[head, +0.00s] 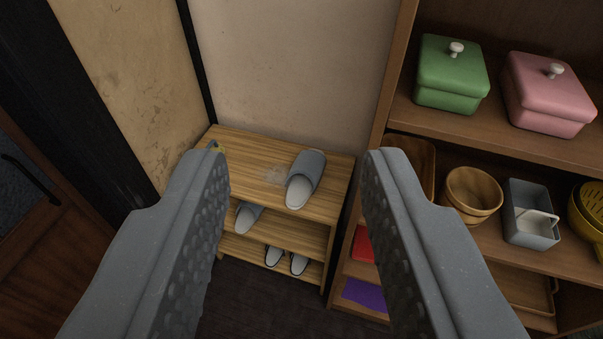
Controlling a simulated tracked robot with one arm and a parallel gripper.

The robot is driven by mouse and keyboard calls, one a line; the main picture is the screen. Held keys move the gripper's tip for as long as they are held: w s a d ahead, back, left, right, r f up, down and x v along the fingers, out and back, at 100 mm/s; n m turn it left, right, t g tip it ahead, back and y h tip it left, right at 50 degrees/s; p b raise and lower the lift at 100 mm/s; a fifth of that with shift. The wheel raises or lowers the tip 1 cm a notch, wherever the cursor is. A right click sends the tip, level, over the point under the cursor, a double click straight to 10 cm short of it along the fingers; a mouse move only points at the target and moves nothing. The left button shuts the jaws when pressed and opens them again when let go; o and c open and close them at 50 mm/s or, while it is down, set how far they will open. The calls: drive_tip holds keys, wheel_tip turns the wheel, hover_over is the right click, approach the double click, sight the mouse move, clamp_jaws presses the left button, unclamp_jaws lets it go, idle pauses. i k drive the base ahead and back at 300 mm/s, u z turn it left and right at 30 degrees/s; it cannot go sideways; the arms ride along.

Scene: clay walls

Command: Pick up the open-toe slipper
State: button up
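A grey slipper (307,178) with a pale footbed lies on the top board of a small wooden shoe rack (246,152). Another grey slipper (247,216) lies on the middle board, partly hidden by my left finger. Two pale slippers with dark edges, one on the left (274,255) and one on the right (299,264), sit on the bottom board. I cannot tell for sure which slippers are open-toed. My gripper (296,165) is open and empty, its two fingers wide apart in front of the rack. The top slipper shows between the fingertips.
A tall wooden shelf on the right holds a green lidded box (451,75), a pink lidded box (548,95), a wooden bowl (471,194) and a grey caddy (530,213). Clay walls (290,70) close off the back and left. Dark floor (262,301) lies before the rack.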

sight(307, 172)
drive_tip(key=u, duration=0.05)
drive_tip(key=i, duration=1)
drive_tip(key=z, duration=0.1)
